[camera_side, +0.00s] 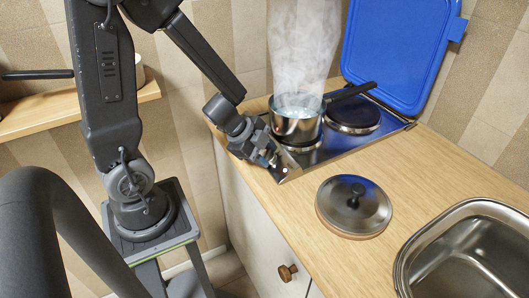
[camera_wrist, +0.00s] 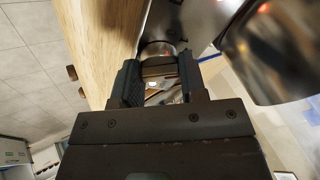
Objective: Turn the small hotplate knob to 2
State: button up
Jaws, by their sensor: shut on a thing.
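The steel hob (camera_side: 345,140) is set into the wooden worktop, with its near-left edge beside my gripper (camera_side: 272,160). In the wrist view my gripper (camera_wrist: 160,82) is shut on a hob knob (camera_wrist: 158,70), with one dark finger on each side of it. A silver round part shows just beyond the fingertips. I cannot tell which hotplate this knob serves, and its marks and numbers are not readable. A steel pot (camera_side: 296,124) of steaming liquid stands on one hotplate. The other dark hotplate (camera_side: 352,116) is bare.
The pot's handle (camera_side: 350,90) points back right. A blue hob lid (camera_side: 400,50) stands raised behind. A round pot lid (camera_side: 353,206) lies on the worktop (camera_side: 420,165), left of the sink (camera_side: 465,255). The pot is close to my gripper in the wrist view (camera_wrist: 270,50).

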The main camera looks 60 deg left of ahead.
aim_at(267, 153)
jog(key=o, duration=0.9)
jog(key=shift+r, duration=0.1)
jog(key=shift+v, duration=2.65)
jog(key=shift+w+r, duration=0.1)
jog(key=shift+r, duration=3.2)
